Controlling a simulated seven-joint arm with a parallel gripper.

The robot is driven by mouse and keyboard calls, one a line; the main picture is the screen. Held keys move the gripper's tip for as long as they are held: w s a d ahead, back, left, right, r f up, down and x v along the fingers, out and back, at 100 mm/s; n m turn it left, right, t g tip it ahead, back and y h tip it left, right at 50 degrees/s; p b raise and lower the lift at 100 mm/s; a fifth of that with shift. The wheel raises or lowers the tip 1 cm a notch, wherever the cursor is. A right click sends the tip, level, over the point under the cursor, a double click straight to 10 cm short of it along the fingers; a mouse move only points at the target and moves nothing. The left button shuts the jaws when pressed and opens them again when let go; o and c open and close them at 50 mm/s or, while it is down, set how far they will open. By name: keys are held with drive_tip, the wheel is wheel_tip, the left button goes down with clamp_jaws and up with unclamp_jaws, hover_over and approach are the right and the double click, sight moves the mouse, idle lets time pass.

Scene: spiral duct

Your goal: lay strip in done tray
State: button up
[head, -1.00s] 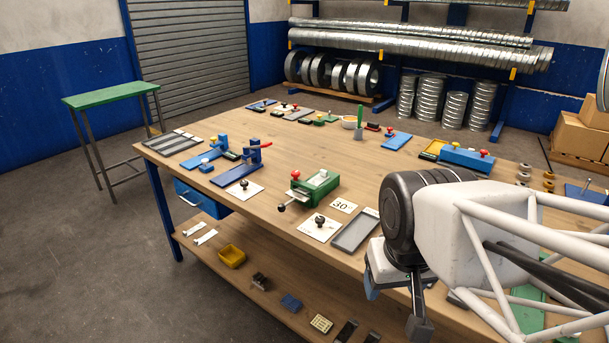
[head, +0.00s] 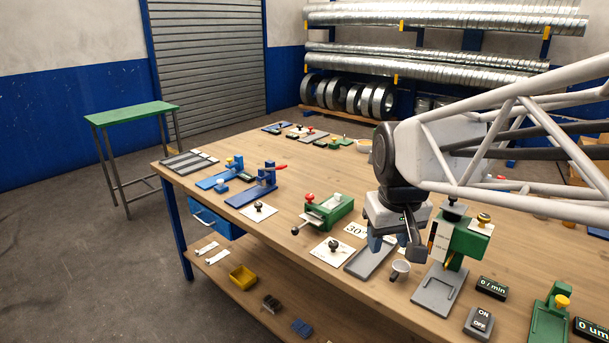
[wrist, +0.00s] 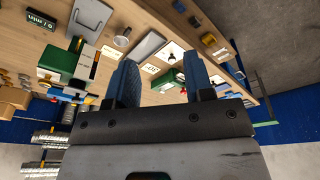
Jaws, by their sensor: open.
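My gripper (head: 385,244) hangs over the bench near the right of the shallow grey tray (head: 358,268), and its blue fingers partly cover that tray. In the wrist view my gripper (wrist: 160,82) has its two blue fingers apart with nothing between them. The grey tray also shows in the wrist view (wrist: 147,46) and looks empty where visible. Two small pale strips (head: 207,248) lie on the lower shelf at the left. A dark grey panel with long bands (head: 184,163) lies at the bench's far left corner. I cannot tell which is the task's strip.
A green clamp fixture (head: 328,209) and a white card with a black knob (head: 333,248) stand left of the tray. A green press (head: 462,243), a small cup (head: 400,268) and an ON/OFF switch (head: 480,322) are to the right. Blue fixtures (head: 256,193) stand further left.

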drive_tip(key=w+r+n, duration=0.2)
drive_tip(key=w, duration=1.3)
drive_tip(key=n+g, duration=0.2)
drive_tip(key=n, duration=0.3)
hover_over(337, 193)
drive_tip(key=s, duration=0.1)
wheel_tip(337, 193, down, 18)
drive_tip(key=shift+s, duration=0.1)
drive_tip(key=shift+w+f+n, duration=0.3)
drive_tip(key=shift+w+f, duration=0.1)
drive_tip(key=shift+w, duration=0.05)
drive_tip(key=shift+f, duration=0.15)
drive_tip(key=shift+f, duration=3.75)
